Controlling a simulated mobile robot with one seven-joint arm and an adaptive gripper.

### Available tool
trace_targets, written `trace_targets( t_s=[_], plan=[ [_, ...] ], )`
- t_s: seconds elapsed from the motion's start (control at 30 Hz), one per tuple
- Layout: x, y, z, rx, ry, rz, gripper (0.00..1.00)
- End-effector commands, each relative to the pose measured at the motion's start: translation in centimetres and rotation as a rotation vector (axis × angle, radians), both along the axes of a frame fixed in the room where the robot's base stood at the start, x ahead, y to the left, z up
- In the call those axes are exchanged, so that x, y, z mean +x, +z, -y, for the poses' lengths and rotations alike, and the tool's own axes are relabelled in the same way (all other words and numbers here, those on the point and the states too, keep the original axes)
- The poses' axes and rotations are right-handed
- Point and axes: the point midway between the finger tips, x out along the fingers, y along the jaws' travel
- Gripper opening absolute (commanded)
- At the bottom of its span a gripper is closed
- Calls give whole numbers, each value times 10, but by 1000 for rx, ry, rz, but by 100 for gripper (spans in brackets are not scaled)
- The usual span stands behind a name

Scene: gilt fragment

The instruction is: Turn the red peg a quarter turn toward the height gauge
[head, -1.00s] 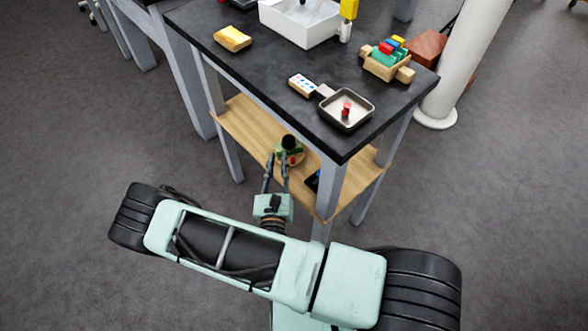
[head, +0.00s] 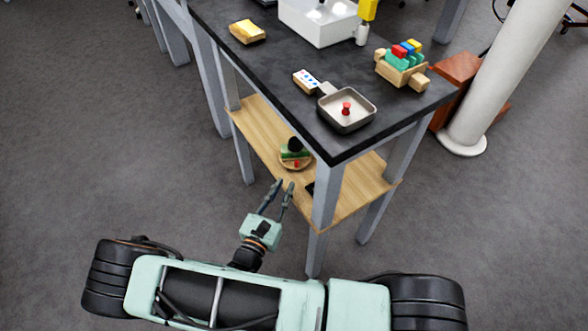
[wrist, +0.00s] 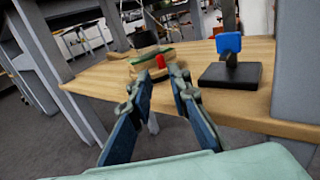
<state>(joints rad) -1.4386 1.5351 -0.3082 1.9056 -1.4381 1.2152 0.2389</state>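A small upright red peg (wrist: 160,62) shows in the wrist view at the front of a round wooden piece with a green part (wrist: 165,52) on the lower shelf. In the head view the round wooden piece (head: 284,162) carries the green part, a black top and a small red bit (head: 296,164). My gripper (head: 283,184) is open and empty, just short of the piece. In the wrist view the fingers (wrist: 160,76) are spread, with the red peg beyond and between their tips. I cannot clearly identify a height gauge.
On the wooden shelf (wrist: 110,80), a blue plate on a black base (wrist: 230,74) stands to the right. A grey table leg (head: 325,195) is right of my gripper. The dark tabletop (head: 280,65) above holds a pan (head: 368,118) with another red knob-like piece (head: 346,108).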

Motion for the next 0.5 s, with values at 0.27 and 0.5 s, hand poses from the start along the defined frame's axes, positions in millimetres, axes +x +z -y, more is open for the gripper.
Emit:
trace_targets(
  t_s=[0.27, 0.5],
  plan=[
    [50, -1, 20, -1, -2, 2, 17],
    [72, 0, 27, 0, 1, 1, 17]
  ],
)
